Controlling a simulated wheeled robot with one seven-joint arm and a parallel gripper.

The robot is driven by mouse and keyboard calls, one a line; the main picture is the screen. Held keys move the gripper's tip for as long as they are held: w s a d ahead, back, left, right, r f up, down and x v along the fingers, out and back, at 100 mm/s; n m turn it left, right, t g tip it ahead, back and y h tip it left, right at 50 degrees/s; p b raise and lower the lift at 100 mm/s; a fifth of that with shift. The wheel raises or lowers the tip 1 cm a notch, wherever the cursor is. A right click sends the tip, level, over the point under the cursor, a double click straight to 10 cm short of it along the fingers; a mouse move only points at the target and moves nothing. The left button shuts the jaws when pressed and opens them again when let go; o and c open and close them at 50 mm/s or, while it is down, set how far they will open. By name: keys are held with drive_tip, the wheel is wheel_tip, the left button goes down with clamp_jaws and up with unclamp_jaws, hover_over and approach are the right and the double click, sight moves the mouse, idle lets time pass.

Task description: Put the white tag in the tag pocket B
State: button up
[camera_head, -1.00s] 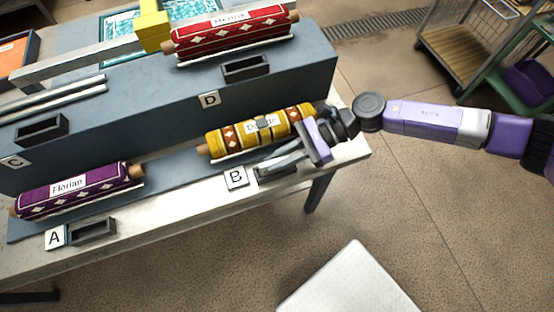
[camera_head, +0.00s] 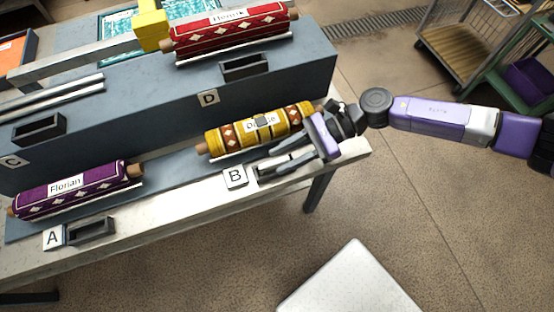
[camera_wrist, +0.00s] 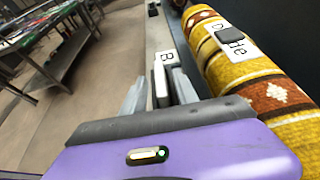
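My gripper (camera_head: 275,168) is at the near edge of the table, over the tag pocket B, just right of the B label (camera_head: 235,176). Its two fingers stand apart in the wrist view (camera_wrist: 160,92). A narrow white piece, apparently the white tag (camera_wrist: 159,88), shows between them without filling the gap. The dark pocket is mostly hidden by the fingers, so how deep the tag sits cannot be told. The B label also shows just beyond the fingertips in the wrist view (camera_wrist: 167,57).
A yellow patterned roll (camera_head: 230,136) lies just behind the gripper. A purple roll (camera_head: 95,188), the empty-looking pocket A (camera_head: 92,231), a red roll (camera_head: 225,35) and the pocket by D (camera_head: 245,67) are farther off.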

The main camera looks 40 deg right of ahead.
drive_tip(key=b+v, duration=0.2)
drive_tip(key=v, duration=0.7)
drive_tip(key=shift+d+b, duration=0.3)
drive_tip(key=shift+s+d+r, duration=0.1)
drive_tip(key=shift+s, duration=0.05)
drive_tip(key=s+a+m+t+h, duration=0.25)
drive_tip(key=s+m+t, duration=0.55)
drive_tip(key=s+m, duration=0.9)
drive_tip(key=a+r+m+t+h, duration=0.1)
drive_tip(key=a+m+h, duration=0.3)
drive_tip(key=m, duration=1.2)
drive_tip(key=a+r+m+t+h, duration=0.1)
drive_tip(key=a+r+m+h, duration=0.2)
drive_tip(key=m, duration=1.4)
drive_tip(key=a+h, duration=0.1)
drive_tip(key=h, duration=0.2)
drive_tip(key=shift+s+r+t, duration=0.25)
drive_tip(key=shift+s+t, duration=0.05)
drive_tip(key=shift+s, duration=0.05)
